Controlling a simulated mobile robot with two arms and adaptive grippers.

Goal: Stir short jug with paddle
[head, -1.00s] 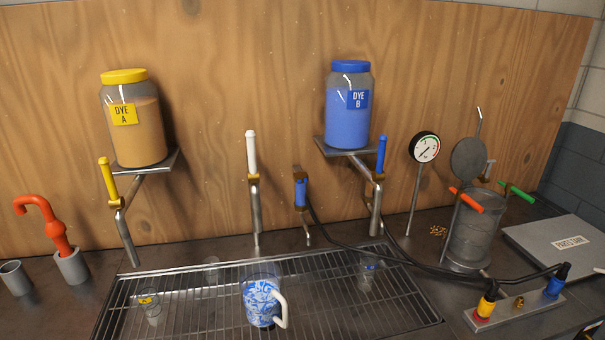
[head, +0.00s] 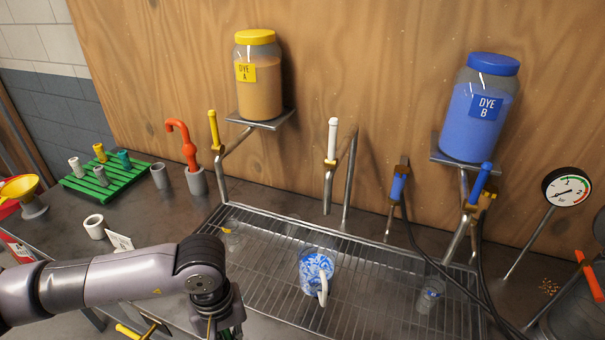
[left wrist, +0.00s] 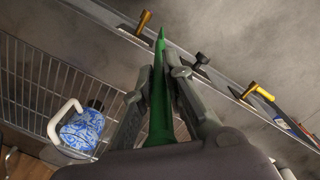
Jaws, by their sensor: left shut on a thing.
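The short jug (head: 315,268), with a blue-and-white swirled look and a white handle, stands upright on the metal grate. It also shows at the left of the left wrist view (left wrist: 82,130). My left gripper (left wrist: 160,78) is shut on a green, tapering tool (left wrist: 160,105), seemingly the paddle, whose narrow tip points away from the wrist camera. In the head view my left arm reaches in from the left, in front of the grate and left of the jug. Its fingers and the green tool are cut off below the frame. The tool is apart from the jug. My right gripper is not in view.
Clear cups stand on the grate (head: 285,250) at its left and right. Dye A (head: 258,85) and Dye B (head: 475,120) jars sit on shelves behind, above levers and spouts. A black hose hangs right. A green rack (head: 103,178) and grey cups stand left.

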